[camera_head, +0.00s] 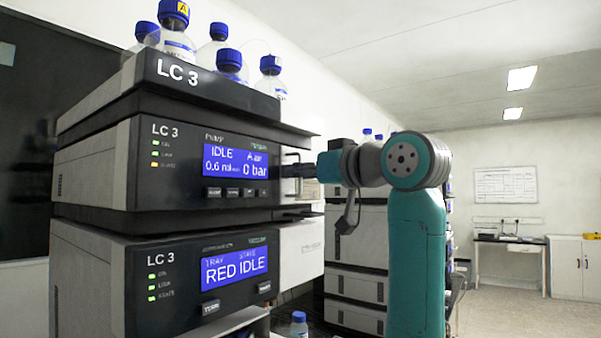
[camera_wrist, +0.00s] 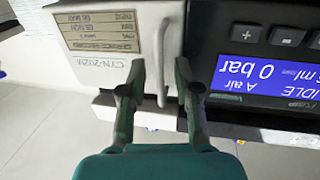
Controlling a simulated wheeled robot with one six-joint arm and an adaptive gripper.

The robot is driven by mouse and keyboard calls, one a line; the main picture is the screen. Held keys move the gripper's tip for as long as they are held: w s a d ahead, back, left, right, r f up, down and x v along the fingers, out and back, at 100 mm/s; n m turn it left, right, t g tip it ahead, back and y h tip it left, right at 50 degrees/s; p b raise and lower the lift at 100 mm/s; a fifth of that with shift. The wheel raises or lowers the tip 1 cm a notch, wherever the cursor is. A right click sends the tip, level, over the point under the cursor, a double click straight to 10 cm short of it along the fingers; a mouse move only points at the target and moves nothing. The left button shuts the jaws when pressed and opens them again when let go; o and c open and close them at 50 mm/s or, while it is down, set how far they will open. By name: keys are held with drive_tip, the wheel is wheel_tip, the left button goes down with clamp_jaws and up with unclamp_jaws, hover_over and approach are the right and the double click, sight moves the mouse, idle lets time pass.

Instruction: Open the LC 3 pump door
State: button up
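The LC 3 pump module (camera_head: 160,170) is the upper unit of the stack, with a lit blue display (camera_head: 235,162) reading IDLE and 0 bar. It also shows upside down in the wrist view (camera_wrist: 225,38). The pump door (camera_wrist: 85,75) is a pale panel beside the display and looks flush with the front. Its upright white handle (camera_wrist: 163,65) shows between my fingers. My gripper (camera_wrist: 160,85) is open, one finger on each side of the handle, with visible gaps. In the head view my gripper (camera_head: 292,171) is at the module's right edge, where it partly hides the door.
A second LC 3 module (camera_head: 165,285), showing RED IDLE, sits below. Blue-capped bottles (camera_head: 228,60) stand on top of the stack. Another stack (camera_head: 355,280) stands behind my arm. A bench (camera_head: 510,240) and a white cabinet (camera_head: 573,265) are far right, with open floor before them.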

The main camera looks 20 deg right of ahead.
clamp_jaws()
idle(0.3)
